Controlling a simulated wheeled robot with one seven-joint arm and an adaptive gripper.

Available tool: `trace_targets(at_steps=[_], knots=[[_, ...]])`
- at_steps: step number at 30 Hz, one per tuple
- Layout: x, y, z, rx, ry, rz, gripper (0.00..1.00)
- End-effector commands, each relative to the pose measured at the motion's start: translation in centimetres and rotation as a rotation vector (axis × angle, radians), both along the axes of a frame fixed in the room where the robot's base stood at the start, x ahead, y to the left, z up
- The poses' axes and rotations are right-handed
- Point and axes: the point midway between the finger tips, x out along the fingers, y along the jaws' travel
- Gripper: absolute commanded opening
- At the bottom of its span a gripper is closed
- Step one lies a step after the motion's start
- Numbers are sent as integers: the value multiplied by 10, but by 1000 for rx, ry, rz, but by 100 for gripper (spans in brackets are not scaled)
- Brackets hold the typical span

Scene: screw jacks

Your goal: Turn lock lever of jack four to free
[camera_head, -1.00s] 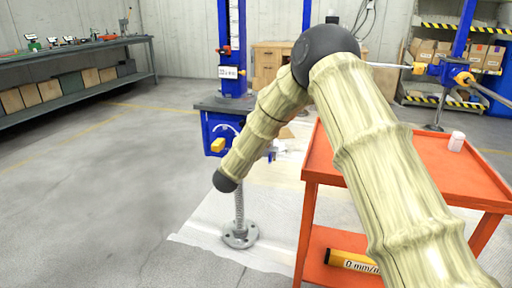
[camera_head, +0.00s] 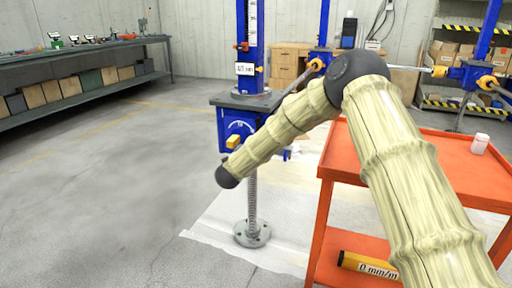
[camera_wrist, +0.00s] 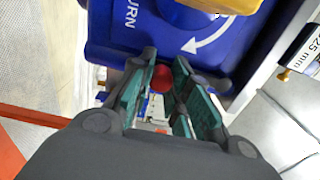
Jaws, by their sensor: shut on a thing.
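A blue screw jack (camera_head: 232,131) with a yellow handle (camera_head: 234,142) on its front stands left of centre in the head view. Its number cannot be read. In the wrist view its blue housing (camera_wrist: 120,30) fills the top, with white lettering, a curved white arrow and the yellow handle (camera_wrist: 225,4). My gripper (camera_wrist: 165,62) has its teal-padded fingers on both sides of a red ball knob (camera_wrist: 162,78), close beside the housing, and is shut on it. The lever shaft behind the knob is hidden. In the head view my arm hides the gripper.
An orange cart (camera_head: 415,150) stands close to the right of the jack, with a white jar (camera_head: 480,143) on top and a yellow level (camera_head: 368,266) on its lower shelf. Shafts join the jacks (camera_head: 408,71) behind my arm. The floor on the left is clear.

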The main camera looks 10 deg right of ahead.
Motion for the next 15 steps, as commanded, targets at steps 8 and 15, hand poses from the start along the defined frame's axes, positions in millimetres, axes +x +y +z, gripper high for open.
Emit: trace_targets(at_steps=[8, 15], knots=[[1, 1, 0, 2, -2, 2, 0], [0, 1, 0, 2, -2, 2, 40]])
